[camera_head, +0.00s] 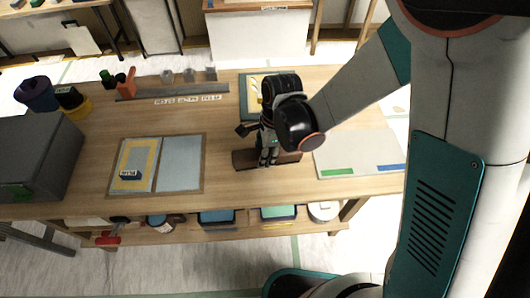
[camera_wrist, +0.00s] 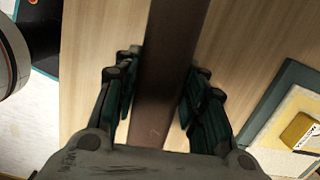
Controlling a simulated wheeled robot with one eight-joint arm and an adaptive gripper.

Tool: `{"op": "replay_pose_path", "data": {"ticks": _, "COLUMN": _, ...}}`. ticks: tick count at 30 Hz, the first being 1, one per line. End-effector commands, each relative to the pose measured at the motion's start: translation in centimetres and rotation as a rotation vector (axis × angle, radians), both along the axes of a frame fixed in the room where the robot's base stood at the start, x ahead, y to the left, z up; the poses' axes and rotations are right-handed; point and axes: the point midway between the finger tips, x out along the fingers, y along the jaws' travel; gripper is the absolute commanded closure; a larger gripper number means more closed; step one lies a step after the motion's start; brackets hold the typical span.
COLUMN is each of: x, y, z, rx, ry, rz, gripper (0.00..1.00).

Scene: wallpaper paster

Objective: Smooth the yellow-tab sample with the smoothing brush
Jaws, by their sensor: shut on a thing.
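My gripper (camera_head: 268,162) points down over the middle of the workbench, shut on a long dark-brown bar, which I take as the smoothing brush (camera_head: 287,157). In the wrist view the brush (camera_wrist: 166,45) runs between the two fingers of my gripper (camera_wrist: 158,100). Its bristles are hidden. I cannot tell whether it touches the bench. No yellow tab shows clearly. At the right lies a pale board (camera_head: 350,147) with a green tab (camera_head: 338,171) and a blue tab (camera_head: 390,167).
A pale blue-grey panel (camera_head: 180,176) lies beside the yellow-bordered sheet. Behind my arm is a teal board (camera_wrist: 270,92) with a yellow block (camera_wrist: 303,132). A grey box (camera_head: 40,150) stands at the far left; a rail (camera_head: 170,90) lies at the back.

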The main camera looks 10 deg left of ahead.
Motion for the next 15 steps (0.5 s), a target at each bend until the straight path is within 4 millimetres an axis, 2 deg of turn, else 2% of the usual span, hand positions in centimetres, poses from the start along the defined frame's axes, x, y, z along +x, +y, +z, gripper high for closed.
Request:
{"op": "replay_pose_path", "data": {"ticks": 3, "x": 0.0, "y": 0.0, "z": -0.49, "rx": 0.0, "ry": 0.0, "rz": 0.0, "gripper": 0.87}}
{"op": "replay_pose_path", "data": {"ticks": 4, "x": 0.01, "y": 0.01, "z": -0.43, "rx": 0.0, "ry": 0.0, "rz": 0.0, "gripper": 0.57}}
{"op": "replay_pose_path", "data": {"ticks": 6, "x": 0.01, "y": 0.01, "z": -0.36, "rx": 0.0, "ry": 0.0, "rz": 0.0, "gripper": 0.42}}
{"op": "replay_pose_path", "data": {"ticks": 15, "x": 0.01, "y": 0.0, "z": -0.34, "rx": 0.0, "ry": 0.0, "rz": 0.0, "gripper": 0.42}}
